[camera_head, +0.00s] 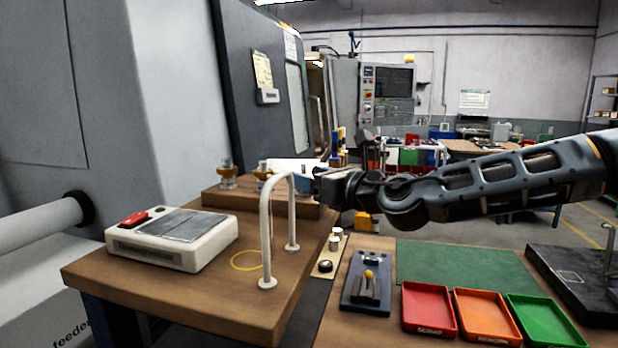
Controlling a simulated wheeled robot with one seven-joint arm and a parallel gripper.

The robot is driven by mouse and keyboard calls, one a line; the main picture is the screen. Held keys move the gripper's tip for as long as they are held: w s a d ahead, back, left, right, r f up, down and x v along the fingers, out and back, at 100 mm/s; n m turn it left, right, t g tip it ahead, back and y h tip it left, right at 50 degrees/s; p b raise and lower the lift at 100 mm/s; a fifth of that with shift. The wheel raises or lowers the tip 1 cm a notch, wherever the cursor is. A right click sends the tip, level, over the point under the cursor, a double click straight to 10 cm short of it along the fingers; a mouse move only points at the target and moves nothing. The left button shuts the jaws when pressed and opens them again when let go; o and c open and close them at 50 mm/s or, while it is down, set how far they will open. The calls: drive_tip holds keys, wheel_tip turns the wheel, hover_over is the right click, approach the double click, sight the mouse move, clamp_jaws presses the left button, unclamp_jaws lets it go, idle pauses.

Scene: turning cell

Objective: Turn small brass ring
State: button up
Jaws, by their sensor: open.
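Brass-coloured fittings (228,171) stand on metal posts on a raised wooden block at the back of the left bench. A second one (263,170) stands to its right. A small brass-yellow piece (369,275) sits on a dark grey fixture (352,302) on the right bench. I cannot tell which of these, if any, is the small brass ring. My gripper (312,180) reaches in from the right, by the right end of the block and behind the white arch. It is open; its fingertips are small and partly hidden, and I see nothing held.
A white arch (266,230) stands on the left bench (200,285), beside a yellow circle marking (246,260) and a white scale-like box (165,250). Red (428,288), orange (487,297) and green (545,300) trays line the right bench, before a clear green mat (460,267).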

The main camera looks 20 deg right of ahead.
drive_tip(key=b+v, duration=0.1)
drive_tip(key=v, duration=0.6)
drive_tip(key=shift+b, duration=0.3)
drive_tip(key=shift+s+d, duration=0.1)
